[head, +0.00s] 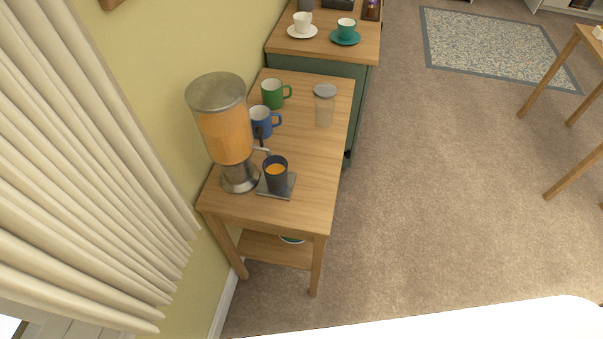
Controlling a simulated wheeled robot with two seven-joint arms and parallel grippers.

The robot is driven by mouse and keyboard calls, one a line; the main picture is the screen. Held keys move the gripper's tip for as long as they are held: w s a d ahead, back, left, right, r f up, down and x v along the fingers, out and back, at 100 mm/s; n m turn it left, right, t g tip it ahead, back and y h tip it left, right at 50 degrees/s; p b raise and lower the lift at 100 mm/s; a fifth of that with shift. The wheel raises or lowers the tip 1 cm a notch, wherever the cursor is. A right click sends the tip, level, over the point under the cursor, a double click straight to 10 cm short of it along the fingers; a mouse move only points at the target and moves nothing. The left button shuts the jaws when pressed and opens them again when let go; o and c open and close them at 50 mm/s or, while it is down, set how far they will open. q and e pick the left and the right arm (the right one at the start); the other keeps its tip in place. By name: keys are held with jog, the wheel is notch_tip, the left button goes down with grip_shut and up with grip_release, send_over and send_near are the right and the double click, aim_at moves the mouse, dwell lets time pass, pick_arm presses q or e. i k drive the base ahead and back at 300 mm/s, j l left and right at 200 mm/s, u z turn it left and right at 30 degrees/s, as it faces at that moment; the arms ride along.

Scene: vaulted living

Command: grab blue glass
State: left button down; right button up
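A dark blue glass (275,180) with orange liquid in it stands upright on a grey square coaster (289,190) on a small wooden table (311,206). A drink dispenser (225,135) with orange liquid and a metal lid and base stands just left of the glass, its tap pointing toward it. A blue mug (261,121) stands behind the glass. Neither of my grippers is in the head view.
A green mug (272,94) and a clear lidded container (324,108) stand farther back on the table. A green cabinet (328,67) with cups on saucers adjoins behind. A cream curtain (80,160) hangs at left. Carpet (440,200) to the right is clear.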

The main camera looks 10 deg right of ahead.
aim_at(275, 167)
jog(key=k+l, duration=0.1)
jog(key=l, duration=0.3)
jog(key=k+l, duration=0.1)
jog(key=l, duration=0.75)
jog(key=k+l+u, duration=0.1)
jog(key=l, duration=0.3)
jog(key=k+l, duration=0.15)
jog(key=l, duration=0.25)
